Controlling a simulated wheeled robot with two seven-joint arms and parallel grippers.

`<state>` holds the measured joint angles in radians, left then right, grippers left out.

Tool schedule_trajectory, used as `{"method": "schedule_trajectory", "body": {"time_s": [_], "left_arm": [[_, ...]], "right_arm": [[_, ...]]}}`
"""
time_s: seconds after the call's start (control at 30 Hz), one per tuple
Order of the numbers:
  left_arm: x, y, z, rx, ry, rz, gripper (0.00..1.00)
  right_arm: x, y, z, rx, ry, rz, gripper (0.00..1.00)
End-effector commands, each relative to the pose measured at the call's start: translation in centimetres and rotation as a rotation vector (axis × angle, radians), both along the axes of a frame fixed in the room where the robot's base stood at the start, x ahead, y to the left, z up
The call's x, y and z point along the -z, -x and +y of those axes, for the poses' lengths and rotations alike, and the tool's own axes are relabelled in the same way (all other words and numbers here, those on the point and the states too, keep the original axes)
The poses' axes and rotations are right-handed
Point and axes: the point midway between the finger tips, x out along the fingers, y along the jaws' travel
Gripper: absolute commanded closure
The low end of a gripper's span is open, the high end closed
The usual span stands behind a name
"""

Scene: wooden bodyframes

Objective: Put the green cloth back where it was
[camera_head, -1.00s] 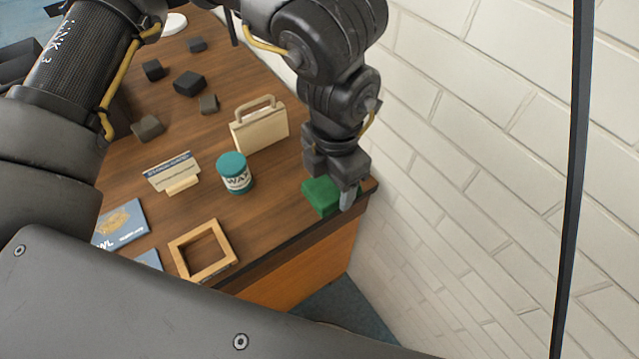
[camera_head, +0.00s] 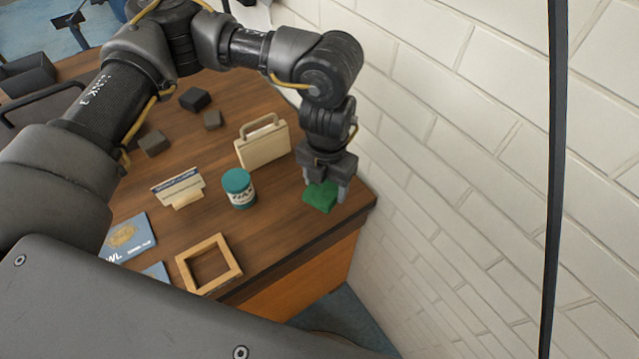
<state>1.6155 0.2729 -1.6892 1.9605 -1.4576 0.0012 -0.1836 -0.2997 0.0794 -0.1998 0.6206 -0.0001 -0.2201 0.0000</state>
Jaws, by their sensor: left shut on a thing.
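The green cloth (camera_head: 320,198) is a small folded block at the right end of the wooden table, near its corner. My left gripper (camera_head: 325,186) comes down from above and is shut on the cloth, with one finger at each side of it. I cannot tell whether the cloth rests on the table or hangs just above it. My right gripper is not in view.
A teal-lidded wax tin (camera_head: 240,190), a cream case with a handle (camera_head: 263,147) and a small sign (camera_head: 178,187) stand left of the cloth. A wooden frame (camera_head: 233,262) lies at the front edge. Dark blocks (camera_head: 195,99) lie farther back. A white brick wall (camera_head: 450,170) bounds the right.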

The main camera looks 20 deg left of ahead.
Motion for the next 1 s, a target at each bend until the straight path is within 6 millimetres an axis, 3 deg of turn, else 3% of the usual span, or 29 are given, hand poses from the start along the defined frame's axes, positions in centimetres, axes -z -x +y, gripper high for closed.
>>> {"method": "schedule_trajectory", "body": {"time_s": [0.23,0.57,0.8,1.0], "left_arm": [[3.7,-2.4,1.5,-0.001,-0.001,0.004,0.55],[4.8,-3.1,1.9,0.002,-0.001,0.002,0.55],[7.7,-3.3,2.1,0.002,-0.001,0.005,0.55],[8.1,-3.4,2.1,0.003,0.0,0.001,0.55]], "right_arm": [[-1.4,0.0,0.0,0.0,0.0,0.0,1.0],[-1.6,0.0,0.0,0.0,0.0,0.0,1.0],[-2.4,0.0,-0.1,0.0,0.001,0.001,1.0],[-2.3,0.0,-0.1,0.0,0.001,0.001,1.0]]}}
